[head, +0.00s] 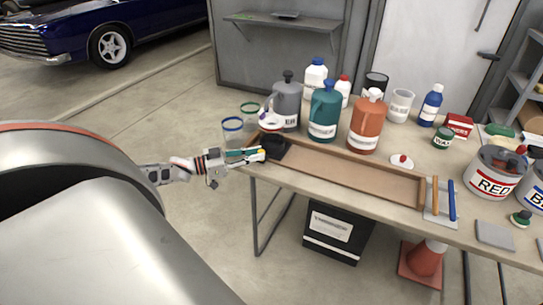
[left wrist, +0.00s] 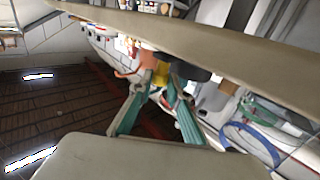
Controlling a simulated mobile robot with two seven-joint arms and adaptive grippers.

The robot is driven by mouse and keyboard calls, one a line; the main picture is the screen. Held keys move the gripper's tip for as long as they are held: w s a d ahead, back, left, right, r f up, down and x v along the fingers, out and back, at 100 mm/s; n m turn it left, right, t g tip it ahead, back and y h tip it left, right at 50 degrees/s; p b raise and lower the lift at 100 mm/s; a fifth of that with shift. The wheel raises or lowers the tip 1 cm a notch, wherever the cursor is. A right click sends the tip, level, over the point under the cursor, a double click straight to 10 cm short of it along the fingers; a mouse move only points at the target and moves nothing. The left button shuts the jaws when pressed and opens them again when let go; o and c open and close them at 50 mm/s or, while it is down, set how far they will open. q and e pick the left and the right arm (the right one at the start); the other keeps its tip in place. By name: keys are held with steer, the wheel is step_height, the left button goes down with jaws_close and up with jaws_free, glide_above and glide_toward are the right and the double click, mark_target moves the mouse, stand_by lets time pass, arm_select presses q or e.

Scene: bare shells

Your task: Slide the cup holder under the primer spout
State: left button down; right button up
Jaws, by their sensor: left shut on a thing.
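The black cup holder (head: 275,146) sits at the left end of a long shallow wooden track (head: 350,173) along the table's front edge. My left gripper (head: 262,154) reaches it from the left and is shut on it, with a yellow part between the teal fingers. In the left wrist view the fingers (left wrist: 161,84) close around that yellow part, with the dark holder (left wrist: 190,73) just beyond. Behind the track stand a grey dispenser (head: 287,105), a teal one (head: 324,112) and an orange one (head: 366,125). Their labels are too small to read, so I cannot tell which is primer.
Clear cups with blue (head: 232,130) and green rims stand left of the holder. The track to the right looks empty up to orange and blue sticks (head: 452,200) at its end. A white lid (head: 401,161) with a red knob lies behind it. A red-labelled can (head: 492,180) stands right.

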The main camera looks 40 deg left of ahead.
arm_select(q)
steer(key=shift+s+a, duration=0.25)
steer(key=shift+a, duration=0.7)
steer(key=shift+a+b, duration=0.3)
steer(key=shift+a, duration=0.05)
steer(key=c, duration=2)
jaws_free()
steer(key=shift+o, duration=0.5)
steer(key=shift+s+a, duration=0.15)
steer(key=shift+s, duration=0.1)
